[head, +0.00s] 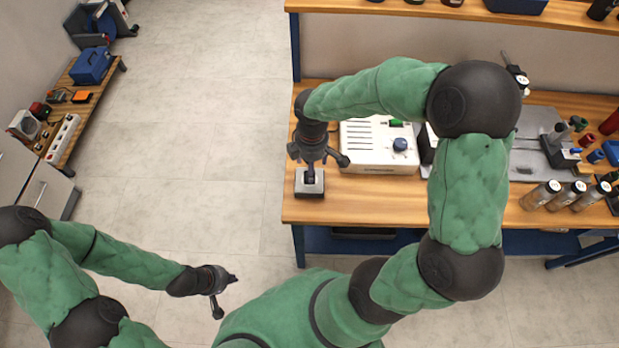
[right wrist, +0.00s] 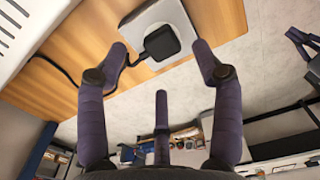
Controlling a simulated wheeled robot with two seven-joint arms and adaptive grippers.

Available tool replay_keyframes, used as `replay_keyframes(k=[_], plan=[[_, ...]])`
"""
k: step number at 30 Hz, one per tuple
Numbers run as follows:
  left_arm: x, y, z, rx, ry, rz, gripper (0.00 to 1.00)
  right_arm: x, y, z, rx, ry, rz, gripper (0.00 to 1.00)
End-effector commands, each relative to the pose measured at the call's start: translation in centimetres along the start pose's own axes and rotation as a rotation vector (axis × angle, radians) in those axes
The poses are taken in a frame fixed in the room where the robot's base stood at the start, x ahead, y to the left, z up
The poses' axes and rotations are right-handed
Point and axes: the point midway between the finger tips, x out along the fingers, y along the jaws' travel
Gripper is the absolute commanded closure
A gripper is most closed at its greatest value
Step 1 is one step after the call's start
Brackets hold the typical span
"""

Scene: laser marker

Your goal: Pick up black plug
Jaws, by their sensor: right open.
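The black plug (right wrist: 165,43) is a rounded black block on a pale grey square stand (right wrist: 146,14) in the right wrist view. A black cable (right wrist: 133,60) runs from it to the left. In the head view the stand (head: 300,191) is at the table's left front corner, and the plug is largely hidden by my right gripper (head: 318,158). My right gripper's purple-grey fingers (right wrist: 163,75) are spread around the plug's area, open and empty, apart from the plug. My left gripper (head: 226,296) hangs over the floor at lower left, open and empty.
A white device (head: 378,148) stands just right of the stand on the wooden table (head: 400,205). Several bottles (head: 541,195) and a grey machine (head: 535,143) are farther right. A low side table (head: 85,105) stands at far left. Floor (head: 200,130) left of the table is clear.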

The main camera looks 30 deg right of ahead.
Motion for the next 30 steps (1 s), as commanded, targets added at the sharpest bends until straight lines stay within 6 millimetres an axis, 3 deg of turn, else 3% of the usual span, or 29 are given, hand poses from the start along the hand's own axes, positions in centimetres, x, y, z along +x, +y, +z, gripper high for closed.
replay_keyframes(k=[7,15,23,29,30], plan=[[0.8,-0.3,0.0,0.0,0.0,0.0,1.0,1.8,0.0,-0.1,0.0,0.0,-0.001,0.33],[2.2,-0.8,-0.1,0.0,0.0,0.0,1.0,5.4,0.0,-0.2,0.0,0.001,0.0,0.33],[2.2,-0.8,-0.1,0.0,0.0,0.0,1.0,5.6,0.1,-0.2,0.001,0.001,0.001,0.33],[2.2,-0.8,-0.1,0.0,0.0,0.0,1.0,5.6,0.1,-0.2,0.0,0.001,0.001,0.87],[2.2,-0.8,-0.1,0.0,0.0,0.0,1.0,5.6,0.0,-0.2,0.0,0.001,0.001,0.87]])
